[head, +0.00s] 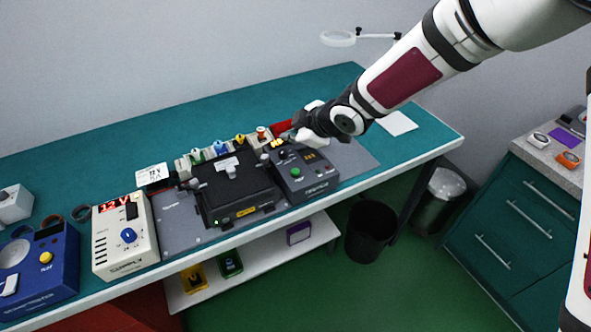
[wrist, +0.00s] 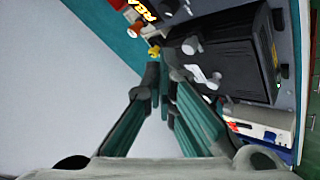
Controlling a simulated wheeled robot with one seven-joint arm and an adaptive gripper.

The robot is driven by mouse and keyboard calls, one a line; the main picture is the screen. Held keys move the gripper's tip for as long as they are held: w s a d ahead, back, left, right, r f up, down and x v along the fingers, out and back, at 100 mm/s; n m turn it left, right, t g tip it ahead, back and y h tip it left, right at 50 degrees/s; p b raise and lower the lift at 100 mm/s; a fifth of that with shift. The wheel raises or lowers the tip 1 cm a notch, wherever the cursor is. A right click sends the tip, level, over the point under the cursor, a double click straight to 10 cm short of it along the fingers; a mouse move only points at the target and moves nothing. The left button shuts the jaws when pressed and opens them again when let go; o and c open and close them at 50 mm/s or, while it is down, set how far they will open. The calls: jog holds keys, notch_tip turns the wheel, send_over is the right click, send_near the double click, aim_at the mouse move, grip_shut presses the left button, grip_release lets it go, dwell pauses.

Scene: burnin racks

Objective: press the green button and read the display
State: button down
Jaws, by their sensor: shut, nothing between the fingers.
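The green button (head: 282,155) is on the top of a dark grey box (head: 318,185) at the right end of the row of devices. A small display (head: 309,156) on that box shows an amber glow, too small to read. My gripper (head: 300,138) is just behind and above this box in the head view, apart from the button as far as I can tell. In the wrist view its fingers (wrist: 158,78) are together and hold nothing. I cannot make out the green button in the wrist view.
A black box (head: 235,190) stands left of the grey box and also shows in the wrist view (wrist: 235,60). Small coloured-knob units (head: 218,152) line its back. A cream supply (head: 124,240) with a red display and a blue device (head: 40,265) stand left.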

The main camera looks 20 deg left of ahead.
aim_at(293, 173)
jog(key=shift+f+b, duration=0.45)
jog(key=shift+f, duration=4)
jog(key=shift+f, duration=0.4)
jog(key=shift+f, duration=0.45)
jog(key=shift+r, duration=0.9)
jog(key=shift+r, duration=2.5)
